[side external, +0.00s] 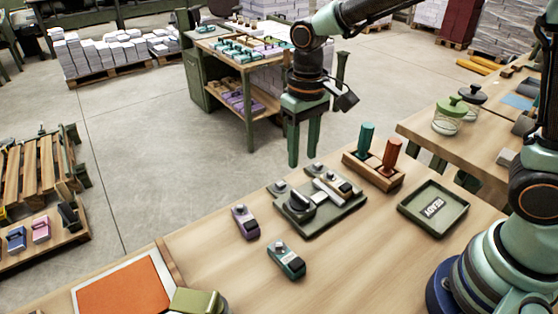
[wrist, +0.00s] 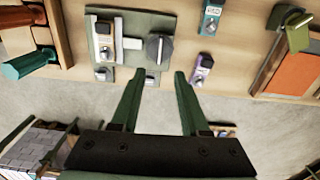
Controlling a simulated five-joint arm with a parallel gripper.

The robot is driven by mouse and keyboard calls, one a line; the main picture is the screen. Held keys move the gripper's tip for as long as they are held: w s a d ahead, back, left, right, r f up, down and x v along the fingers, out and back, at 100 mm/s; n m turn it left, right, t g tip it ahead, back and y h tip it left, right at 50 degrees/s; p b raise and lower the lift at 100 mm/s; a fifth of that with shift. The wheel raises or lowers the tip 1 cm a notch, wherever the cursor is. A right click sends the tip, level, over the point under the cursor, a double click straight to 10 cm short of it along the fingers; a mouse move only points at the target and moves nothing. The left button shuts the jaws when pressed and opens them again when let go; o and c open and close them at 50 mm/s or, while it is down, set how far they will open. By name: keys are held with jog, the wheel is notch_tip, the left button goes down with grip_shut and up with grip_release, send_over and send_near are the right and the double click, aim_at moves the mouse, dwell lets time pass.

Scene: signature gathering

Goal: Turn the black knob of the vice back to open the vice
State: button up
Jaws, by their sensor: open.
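The vice stands on a dark green plate (side external: 318,221) on the wooden table; the plate also shows at the top of the wrist view (wrist: 130,64). Its black knob (side external: 300,202) is on the left part of the plate in the side view and on the right part in the wrist view (wrist: 158,48). A pale grey jaw bar (side external: 331,190) lies between the knob and a small dark, orange-marked device (side external: 344,184); whether they touch is hard to tell. My gripper (side external: 301,160) is open and empty, above and behind the plate, apart from the knob (wrist: 159,76).
A purple device (side external: 245,222) and a teal device (side external: 287,260) lie left and front of the plate. A wooden rack (side external: 372,172) with teal and orange-brown handles stands behind right. A green READY tray (side external: 434,208) lies right. An orange pad (side external: 125,287) is front left.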

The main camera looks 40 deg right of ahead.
aim_at(300, 196)
notch_tip(300, 196, down, 11)
jog(key=shift+f, duration=0.1)
dwell(0.3)
grip_shut()
